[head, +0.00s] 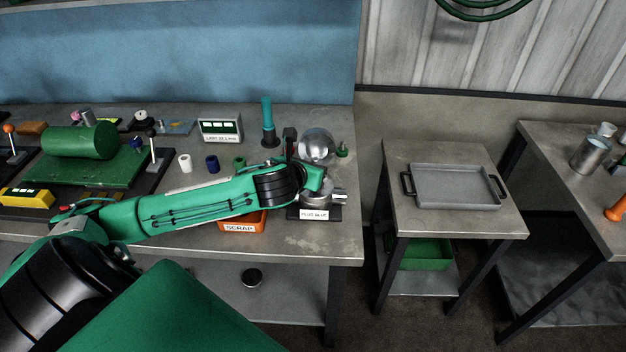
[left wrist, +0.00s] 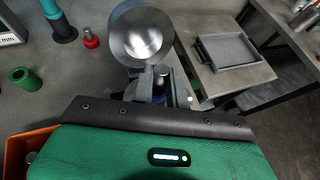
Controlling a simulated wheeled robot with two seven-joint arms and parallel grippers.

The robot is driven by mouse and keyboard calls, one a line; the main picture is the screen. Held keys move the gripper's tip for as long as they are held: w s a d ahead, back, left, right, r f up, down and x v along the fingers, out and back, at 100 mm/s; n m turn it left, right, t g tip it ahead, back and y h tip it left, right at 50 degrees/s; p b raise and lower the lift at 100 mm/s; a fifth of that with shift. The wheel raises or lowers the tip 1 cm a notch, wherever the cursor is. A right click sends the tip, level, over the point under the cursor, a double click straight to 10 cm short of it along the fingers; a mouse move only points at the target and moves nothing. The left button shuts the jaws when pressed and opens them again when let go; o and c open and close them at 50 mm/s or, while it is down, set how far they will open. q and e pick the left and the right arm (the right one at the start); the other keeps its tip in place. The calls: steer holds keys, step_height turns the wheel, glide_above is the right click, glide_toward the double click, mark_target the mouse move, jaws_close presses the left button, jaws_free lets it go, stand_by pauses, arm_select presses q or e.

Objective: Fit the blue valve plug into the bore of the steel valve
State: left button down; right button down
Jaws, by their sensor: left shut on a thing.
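The steel valve (head: 338,194) stands at the right end of the bench, behind a "PLUG: BLUE" label (head: 314,214). My left gripper (head: 322,186) is at the valve, reaching in from the left. In the left wrist view its fingers (left wrist: 160,80) are shut, and a little blue shows low between them; I take this for the blue valve plug (left wrist: 158,91), mostly hidden. The bore is hidden by my gripper, so I cannot tell whether the plug is in it. My right gripper is not in view.
A shiny round steel part (head: 317,145) rises just behind my gripper. An orange scrap bin (head: 243,226) lies under my forearm. A red plug (left wrist: 91,39), a teal-handled tool (head: 267,120) and small coloured sleeves (head: 212,163) stand nearby. A grey tray (head: 452,187) is on the side table.

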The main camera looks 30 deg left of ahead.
arm_select(q)
step_height(320, 180, down, 5)
steer(key=shift+f, duration=0.35)
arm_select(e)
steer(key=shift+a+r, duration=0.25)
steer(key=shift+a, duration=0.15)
arm_select(q)
steer(key=shift+f, duration=0.1)
steer(key=c, duration=1.4)
jaws_free()
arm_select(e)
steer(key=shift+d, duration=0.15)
